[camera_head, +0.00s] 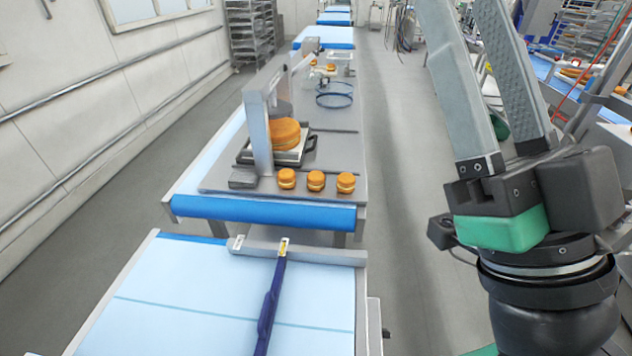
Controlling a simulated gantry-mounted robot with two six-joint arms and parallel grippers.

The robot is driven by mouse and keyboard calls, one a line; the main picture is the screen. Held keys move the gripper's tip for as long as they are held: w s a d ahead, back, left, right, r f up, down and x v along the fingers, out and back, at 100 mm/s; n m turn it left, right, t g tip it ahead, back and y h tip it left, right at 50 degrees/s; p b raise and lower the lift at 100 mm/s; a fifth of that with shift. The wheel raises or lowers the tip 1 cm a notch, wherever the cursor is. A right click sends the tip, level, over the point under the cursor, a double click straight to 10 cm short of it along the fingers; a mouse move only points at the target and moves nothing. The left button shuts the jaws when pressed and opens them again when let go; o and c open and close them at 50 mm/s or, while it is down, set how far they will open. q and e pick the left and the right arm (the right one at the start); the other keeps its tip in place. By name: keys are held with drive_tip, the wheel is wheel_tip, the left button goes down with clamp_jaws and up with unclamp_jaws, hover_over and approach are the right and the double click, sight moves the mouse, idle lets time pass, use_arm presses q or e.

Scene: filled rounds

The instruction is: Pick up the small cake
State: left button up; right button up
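Three small round orange-brown cakes stand in a row near the front edge of the far table: the left one (286,179), the middle one (316,181) and the right one (346,183). A larger round cake (285,134) sits behind them on a scale-like stand (290,157), partly hidden by an upright metal post. My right gripper (464,25) is at the upper right, well to the right of the cakes and touching none. Its two long grey fingers are apart with nothing visible between them; their tips reach the top edge. My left gripper is not in view.
The far table (220,205) has a blue front edge. A blue ring-shaped frame (334,95) lies behind the cakes. The near table (190,310) carries a long dark blue tool (270,305). Clear floor (398,200) lies right of the tables.

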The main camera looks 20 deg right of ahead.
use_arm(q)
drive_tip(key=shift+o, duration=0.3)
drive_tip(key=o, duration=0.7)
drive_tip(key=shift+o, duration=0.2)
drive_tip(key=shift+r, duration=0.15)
